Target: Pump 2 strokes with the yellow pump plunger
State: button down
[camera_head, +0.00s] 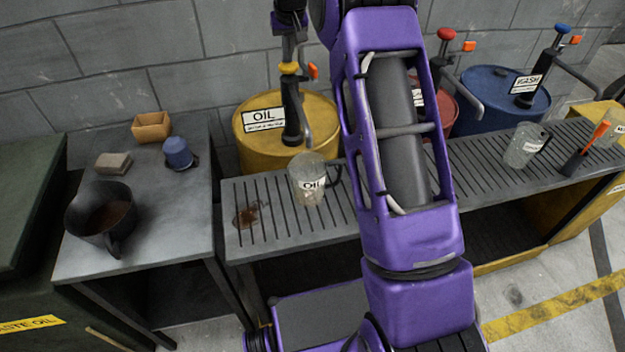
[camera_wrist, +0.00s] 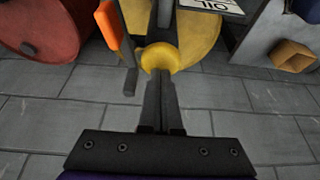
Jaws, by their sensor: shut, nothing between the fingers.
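The yellow pump plunger (camera_head: 289,68) tops the black pump on the yellow OIL drum (camera_head: 262,150). In the wrist view, the round yellow plunger knob (camera_wrist: 160,58) lies right at my fingertips. My gripper (camera_head: 290,55) points down over it, with its fingers (camera_wrist: 160,82) shut together and empty. The fingertips look to be at the knob's top; I cannot tell whether they touch it. An orange lever (camera_head: 313,72) sits beside the plunger. A clear jug labelled OIL (camera_head: 309,180) stands on the slatted bench below the spout.
A red plunger (camera_head: 446,34) and a blue plunger (camera_head: 562,28) top other drums to the right. Another clear jug (camera_head: 525,146) stands on the bench (camera_head: 470,168).

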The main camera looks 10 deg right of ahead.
jog(key=shift+r+p, duration=3)
jog(key=shift+r, duration=0.35)
jog(key=shift+f, duration=0.2)
jog(key=shift+s+f+b, duration=0.1)
jog(key=shift+f+b, duration=1.7)
jog(key=shift+f, duration=1.75)
jog(key=shift+r, duration=0.2)
jog(key=shift+r+p, duration=1.95)
jog(key=shift+r, duration=0.4)
jog(key=shift+r+p, duration=0.4)
jog(key=shift+r, duration=0.75)
